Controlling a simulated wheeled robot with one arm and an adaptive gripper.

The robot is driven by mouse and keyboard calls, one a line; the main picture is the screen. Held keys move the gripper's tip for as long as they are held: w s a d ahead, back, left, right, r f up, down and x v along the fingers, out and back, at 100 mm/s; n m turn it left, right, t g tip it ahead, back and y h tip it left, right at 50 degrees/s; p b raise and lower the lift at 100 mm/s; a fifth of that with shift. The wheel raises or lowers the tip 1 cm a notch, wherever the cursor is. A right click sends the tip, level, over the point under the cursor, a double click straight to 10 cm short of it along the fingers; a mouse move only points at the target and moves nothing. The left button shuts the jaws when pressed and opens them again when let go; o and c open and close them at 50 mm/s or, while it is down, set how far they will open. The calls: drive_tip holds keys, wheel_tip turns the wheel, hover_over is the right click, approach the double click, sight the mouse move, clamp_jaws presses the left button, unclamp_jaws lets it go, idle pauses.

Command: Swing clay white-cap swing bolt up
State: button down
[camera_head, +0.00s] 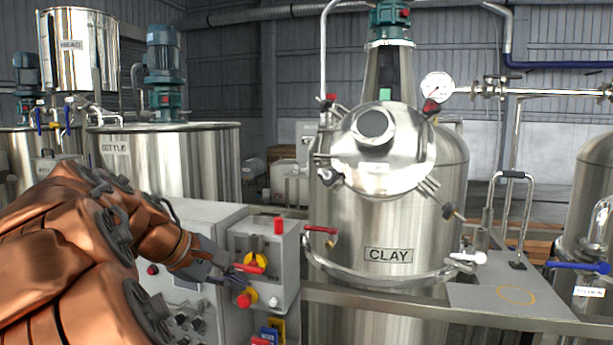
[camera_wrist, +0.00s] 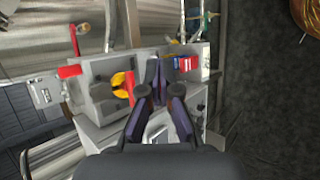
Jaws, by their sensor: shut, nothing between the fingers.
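The clay tank (camera_head: 388,300) is a steel vessel with a CLAY label, standing right of centre. Its round tilted manway lid (camera_head: 375,165) faces me. Swing bolts with small coloured caps sit around the lid rim; one at the lower left (camera_head: 329,178) has a dark and pale end, and one at the lower right (camera_head: 448,211) looks dark. I cannot tell for sure which bolt has the white cap. My gripper (camera_head: 240,275) is shut and empty, left of and below the lid, apart from it. Its fingers (camera_wrist: 161,68) also show in the wrist view.
A control box (camera_head: 267,262) with red and yellow switches stands right by my gripper. A red-handled valve (camera_head: 320,230) and a white lever (camera_head: 468,257) flank the clay tank. A steel rail (camera_head: 430,306) runs across its front.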

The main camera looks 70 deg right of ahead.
drive_tip(key=w+d+r+n+g+h, duration=0.1)
drive_tip(key=w+d+r+g+h, duration=0.15)
drive_tip(key=d+r, duration=0.5)
drive_tip(key=w+d+r+g+h, duration=0.2)
drive_tip(key=d+r+g, duration=0.1)
drive_tip(key=d+r, duration=0.45)
drive_tip(key=p, duration=0.1)
approach(324, 174)
drive_tip(key=d+f, duration=0.3)
drive_tip(key=d, duration=0.2)
drive_tip(key=shift+s+d+r+g+h+p, duration=0.2)
drive_tip(key=shift+s+r+p, duration=0.1)
drive_tip(key=shift+s, duration=0.25)
drive_tip(key=shift+s+d+r+g+h+p, duration=0.15)
drive_tip(key=shift+s+d+r, duration=0.15)
drive_tip(key=shift+s, duration=0.2)
drive_tip(key=shift+s+d+r, duration=0.15)
drive_tip(key=shift+s, duration=0.35)
